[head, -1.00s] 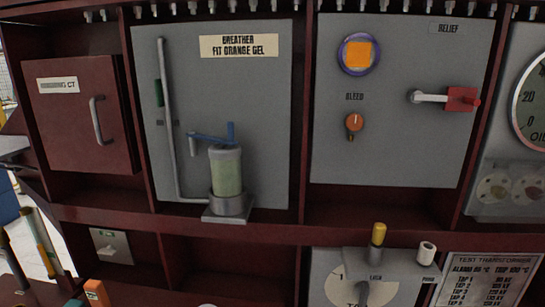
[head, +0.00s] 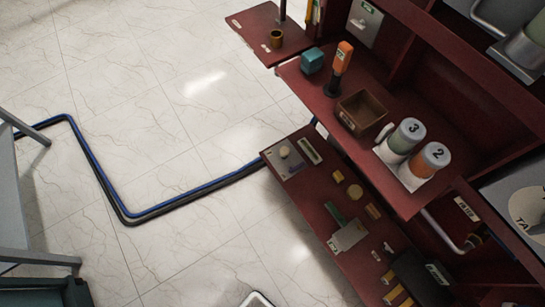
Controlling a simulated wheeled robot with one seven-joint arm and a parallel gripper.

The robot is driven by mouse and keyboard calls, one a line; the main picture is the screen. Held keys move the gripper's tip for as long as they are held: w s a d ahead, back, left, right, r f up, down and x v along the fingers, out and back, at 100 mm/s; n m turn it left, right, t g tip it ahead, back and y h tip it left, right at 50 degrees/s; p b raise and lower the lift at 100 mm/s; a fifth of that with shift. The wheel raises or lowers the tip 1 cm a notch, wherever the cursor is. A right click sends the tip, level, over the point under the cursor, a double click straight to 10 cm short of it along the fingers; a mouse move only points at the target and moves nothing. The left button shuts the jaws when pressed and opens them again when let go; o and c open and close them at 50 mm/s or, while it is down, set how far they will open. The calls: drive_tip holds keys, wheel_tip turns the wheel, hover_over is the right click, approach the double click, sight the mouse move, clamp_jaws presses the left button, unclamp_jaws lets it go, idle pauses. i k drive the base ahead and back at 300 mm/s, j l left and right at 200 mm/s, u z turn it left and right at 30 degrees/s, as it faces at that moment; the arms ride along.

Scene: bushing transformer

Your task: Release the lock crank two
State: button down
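My gripper is not in view in the head view. No part marked as lock crank two can be made out. Two capped canisters stand on a white base on the dark red shelf at right: one marked 3 (head: 405,138) with a green body, and one marked 2 (head: 432,160) with an orange body. A small white lever (head: 384,133) shows beside canister 3. Part of a white dial plate (head: 528,205) on a grey panel is cut off at the right edge.
An orange-topped tool (head: 342,66), a teal block (head: 312,60) and an open brown box (head: 361,112) sit on the shelf. A lower red shelf (head: 325,225) holds several small parts. Blue and black hoses (head: 190,192) cross the open tiled floor at left.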

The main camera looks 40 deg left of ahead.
sight(291, 169)
drive_tip(key=u, duration=0.95)
